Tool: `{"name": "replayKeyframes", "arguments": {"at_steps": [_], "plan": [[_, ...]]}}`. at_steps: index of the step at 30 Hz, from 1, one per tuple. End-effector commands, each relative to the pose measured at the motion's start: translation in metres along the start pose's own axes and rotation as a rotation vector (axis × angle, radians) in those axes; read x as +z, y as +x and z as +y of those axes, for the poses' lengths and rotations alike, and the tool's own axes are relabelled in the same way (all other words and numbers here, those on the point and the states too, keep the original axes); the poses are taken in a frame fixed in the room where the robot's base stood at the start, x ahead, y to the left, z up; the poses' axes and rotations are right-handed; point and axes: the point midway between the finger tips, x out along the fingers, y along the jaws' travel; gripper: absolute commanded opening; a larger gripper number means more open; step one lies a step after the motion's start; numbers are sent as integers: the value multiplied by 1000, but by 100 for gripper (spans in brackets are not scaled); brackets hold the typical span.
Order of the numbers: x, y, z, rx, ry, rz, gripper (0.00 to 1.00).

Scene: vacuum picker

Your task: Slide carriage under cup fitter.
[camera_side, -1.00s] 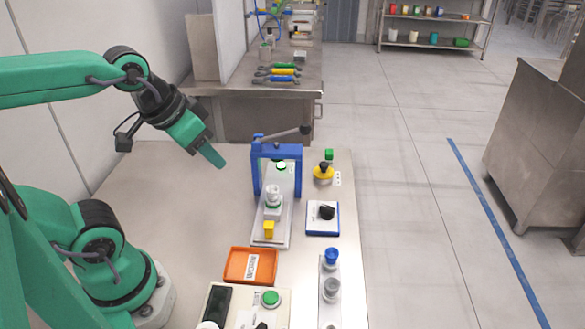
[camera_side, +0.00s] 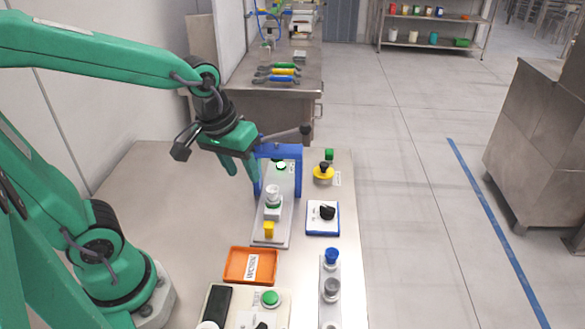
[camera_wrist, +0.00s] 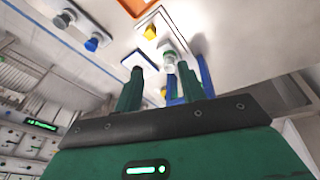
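The carriage (camera_side: 272,212) is a pale block carrying a white-and-grey fitting, with a yellow knob (camera_side: 269,229) at its near end. It sits on a pale rail plate (camera_side: 270,239), on the near side of the blue cup fitter frame (camera_side: 295,180). The fitter's lever (camera_side: 291,134) sticks out at the top. My gripper (camera_side: 241,170) is open and empty, above and left of the carriage, and partly covers the frame's left side. In the wrist view, the yellow knob (camera_wrist: 150,32) and carriage fitting (camera_wrist: 169,62) show beyond my parted fingers (camera_wrist: 160,75).
An orange tray (camera_side: 232,277) lies near the rail plate's near end. Right of the plate are a dial box (camera_side: 337,229), a yellow-and-black knob (camera_side: 323,176) and a strip with blue (camera_side: 331,257) and grey parts. The table's left part is bare.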

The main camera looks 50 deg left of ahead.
Motion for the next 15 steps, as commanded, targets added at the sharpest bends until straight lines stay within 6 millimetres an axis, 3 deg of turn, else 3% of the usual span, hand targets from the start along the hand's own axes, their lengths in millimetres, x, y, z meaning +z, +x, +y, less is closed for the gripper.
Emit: {"name": "replayKeyframes", "arguments": {"at_steps": [15], "plan": [[-5, 84, 24, -125, -342, -184, 40]]}}
